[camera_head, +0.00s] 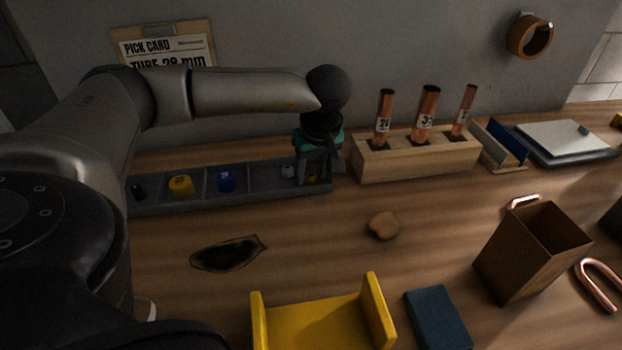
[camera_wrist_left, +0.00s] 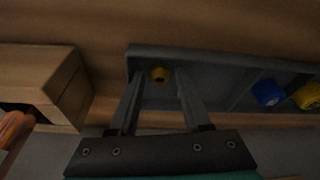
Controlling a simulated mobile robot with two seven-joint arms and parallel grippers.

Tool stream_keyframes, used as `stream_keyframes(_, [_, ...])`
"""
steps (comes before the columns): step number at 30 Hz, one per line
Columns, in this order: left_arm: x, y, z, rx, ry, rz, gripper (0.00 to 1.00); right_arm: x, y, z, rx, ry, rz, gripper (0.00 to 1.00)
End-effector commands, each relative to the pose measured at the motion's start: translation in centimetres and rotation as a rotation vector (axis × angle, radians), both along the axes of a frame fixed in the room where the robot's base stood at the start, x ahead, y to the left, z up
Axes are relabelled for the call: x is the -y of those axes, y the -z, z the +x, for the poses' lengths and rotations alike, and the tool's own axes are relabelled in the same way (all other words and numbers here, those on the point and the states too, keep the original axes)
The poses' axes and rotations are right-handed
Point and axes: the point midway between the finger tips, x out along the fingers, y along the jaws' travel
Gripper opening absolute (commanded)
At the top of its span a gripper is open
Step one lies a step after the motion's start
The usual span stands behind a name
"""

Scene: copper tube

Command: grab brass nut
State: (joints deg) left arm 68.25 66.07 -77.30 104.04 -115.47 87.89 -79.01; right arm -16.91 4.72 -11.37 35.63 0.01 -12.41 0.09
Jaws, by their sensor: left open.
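The brass nut (camera_wrist_left: 159,74) is a small yellow-brown piece in the end compartment of a long grey divided tray (camera_head: 240,199). In the head view the nut (camera_head: 312,178) is mostly hidden behind my left gripper (camera_head: 316,172). My left gripper points down over the tray's right end. In the left wrist view its two fingers (camera_wrist_left: 160,90) are spread apart, with the nut showing between their tips and nothing held. Whether the fingertips reach down to the nut's level I cannot tell. My right gripper is not in view.
The tray also holds a yellow piece (camera_head: 181,186), a blue piece (camera_head: 226,180) and smaller pieces. A wooden block (camera_head: 420,163) with three copper tubes stands close to the tray's right end. A brown open box (camera_head: 535,255) and a yellow holder (camera_head: 318,325) stand in front.

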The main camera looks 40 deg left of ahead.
Motion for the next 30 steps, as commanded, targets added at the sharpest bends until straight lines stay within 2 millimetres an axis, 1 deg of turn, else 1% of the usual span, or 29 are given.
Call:
stream_keyframes(4, [0.01, -0.04, 0.00, 0.000, 0.000, 0.000, 0.47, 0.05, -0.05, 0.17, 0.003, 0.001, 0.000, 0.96])
stream_keyframes(15, [0.03, -0.08, 0.01, 0.000, 0.000, 0.000, 0.05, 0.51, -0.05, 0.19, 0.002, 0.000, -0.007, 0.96])
stream_keyframes(17, [0.02, -0.08, 0.00, 0.000, 0.000, 0.000, 0.00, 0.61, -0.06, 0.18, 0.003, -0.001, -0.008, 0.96])
stream_keyframes(30, [0.02, -0.20, 0.03, 0.000, 0.000, 0.001, 0.00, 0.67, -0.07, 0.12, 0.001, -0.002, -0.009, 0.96])
